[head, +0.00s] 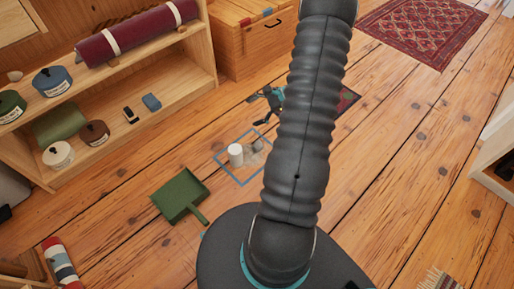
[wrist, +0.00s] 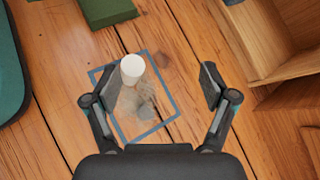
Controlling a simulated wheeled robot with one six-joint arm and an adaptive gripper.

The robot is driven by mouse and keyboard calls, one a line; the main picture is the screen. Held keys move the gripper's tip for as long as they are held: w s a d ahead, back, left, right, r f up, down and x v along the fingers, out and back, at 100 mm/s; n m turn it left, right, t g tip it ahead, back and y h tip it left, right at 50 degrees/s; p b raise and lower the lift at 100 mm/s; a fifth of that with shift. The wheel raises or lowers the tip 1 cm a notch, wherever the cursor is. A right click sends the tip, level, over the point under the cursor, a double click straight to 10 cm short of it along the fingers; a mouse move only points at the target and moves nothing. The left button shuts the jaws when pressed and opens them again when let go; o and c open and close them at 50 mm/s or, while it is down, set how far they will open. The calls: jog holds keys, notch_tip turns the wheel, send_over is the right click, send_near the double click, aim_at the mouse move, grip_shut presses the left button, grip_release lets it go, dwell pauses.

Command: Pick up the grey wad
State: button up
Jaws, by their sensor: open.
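The grey wad (wrist: 139,101) lies on the wooden floor inside a blue square outline (wrist: 157,131), just below a white cylinder (wrist: 132,68) in the wrist view. The wad looks crumpled and blends with the floor. In the head view the wad (head: 257,146) sits right of the upright white cylinder (head: 235,155), partly close to my arm's edge. My gripper (wrist: 164,82) is open and empty, its two fingers spread wide above the outline. The wad shows between the fingers, nearer the left one. In the head view my gripper is mostly hidden behind my arm.
A green dustpan (head: 181,197) lies on the floor left of the outline. A wooden shelf (head: 150,93) with pots and a rolled maroon mat stands at the upper left. A wooden chest (head: 250,45) is behind. A patterned rug (head: 420,25) lies at the upper right.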

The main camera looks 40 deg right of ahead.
jog(key=s+d+f+m+t+b, duration=0.1)
jog(key=s+d+f+m+t, duration=0.15)
jog(key=f, duration=0.35)
jog(key=s+d+f+m+t, duration=0.1)
jog(key=d+f+m, duration=0.25)
jog(key=f, duration=0.25)
jog(key=m+t+h, duration=0.2)
jog(key=m+h, duration=0.1)
jog(key=m, duration=0.1)
send_near(260, 145)
jog(key=shift+b+v, duration=0.45)
jog(key=shift+v, duration=0.8)
jog(key=shift+w+f, duration=0.15)
jog(key=shift+f, duration=0.05)
jog(key=b+x, duration=0.1)
jog(key=x, duration=1.2)
jog(key=shift+w+a+r, duration=0.1)
jog(key=shift+w+a, duration=0.05)
jog(key=shift+w, duration=0.05)
jog(key=c, duration=1.1)
